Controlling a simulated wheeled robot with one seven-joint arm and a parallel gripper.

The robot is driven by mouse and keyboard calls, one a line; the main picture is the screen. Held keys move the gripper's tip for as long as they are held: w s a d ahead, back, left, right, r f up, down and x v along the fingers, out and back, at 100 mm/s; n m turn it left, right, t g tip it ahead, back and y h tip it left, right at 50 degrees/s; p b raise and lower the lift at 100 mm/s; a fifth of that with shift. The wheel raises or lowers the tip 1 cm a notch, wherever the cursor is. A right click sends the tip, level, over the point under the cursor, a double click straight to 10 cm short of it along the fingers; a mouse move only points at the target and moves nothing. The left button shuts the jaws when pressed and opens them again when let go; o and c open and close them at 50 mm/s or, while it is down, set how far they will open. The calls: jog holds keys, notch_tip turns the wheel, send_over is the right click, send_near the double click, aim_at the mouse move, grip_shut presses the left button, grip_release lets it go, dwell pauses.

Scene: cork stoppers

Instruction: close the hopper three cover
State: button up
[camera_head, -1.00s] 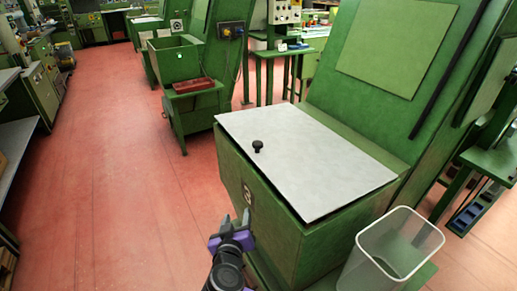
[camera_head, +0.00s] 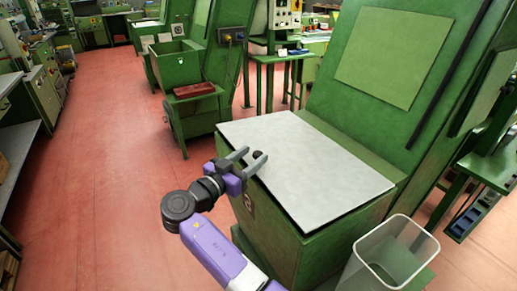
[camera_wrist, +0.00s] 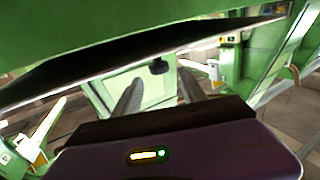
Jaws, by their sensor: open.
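The hopper three cover (camera_head: 315,165) is a flat pale grey plate lying over the green hopper (camera_head: 270,225), which has a number label on its front. A dark line shows under the cover's front edge; I cannot tell whether it sits flush. The cover's small black knob (camera_head: 258,154) shows just beyond my fingers, and a dark knob-like shape (camera_wrist: 158,66) shows between them in the wrist view. My gripper (camera_head: 253,157) is open and empty at the cover's front left edge, its fingers pointing toward the knob. In the wrist view the fingers (camera_wrist: 160,92) are apart with nothing between them.
A clear plastic bin (camera_head: 390,262) stands right of the hopper. A green sloped panel (camera_head: 375,60) rises behind the cover. Another green machine with an open box (camera_head: 178,68) and a red tray (camera_head: 193,90) stands farther back. The red floor at left is clear.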

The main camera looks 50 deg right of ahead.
aim_at(259, 153)
jog(key=shift+w+d+p, duration=0.15)
jog(key=shift+d, duration=0.8)
jog(key=shift+w+d+p, duration=0.1)
jog(key=shift+d+p, duration=0.05)
jog(key=shift+d, duration=0.75)
grip_shut()
jog(key=shift+s+f, duration=0.1)
